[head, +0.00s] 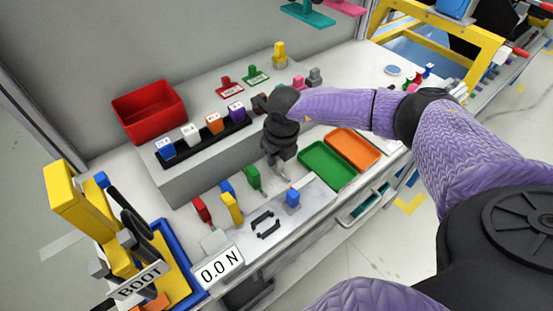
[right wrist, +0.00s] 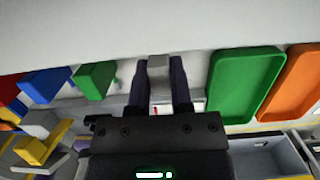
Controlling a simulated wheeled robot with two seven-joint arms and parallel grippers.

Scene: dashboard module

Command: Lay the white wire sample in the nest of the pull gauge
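My right gripper (head: 283,160) points down at the right end of the row of coloured wire samples. In the right wrist view its two dark fingers (right wrist: 160,90) stand either side of a pale grey-white block (right wrist: 158,72), which looks like the white wire sample. The block fills the gap and seems to touch both fingers. In the head view most of the sample is hidden behind the gripper. The pull gauge (head: 265,225) is a grey plate with black handles, a blue block (head: 292,198) and a display (head: 219,268) reading 0.0 N. Its nest is not clear. My left gripper is not in view.
Red (head: 203,210), blue (head: 227,187), green (head: 253,178) and yellow (head: 231,207) samples are left of the gripper. A green tray (head: 327,166) and an orange tray (head: 353,148) lie right. A raised grey step (head: 205,165) stands behind. A yellow BOOT station (head: 82,205) is far left.

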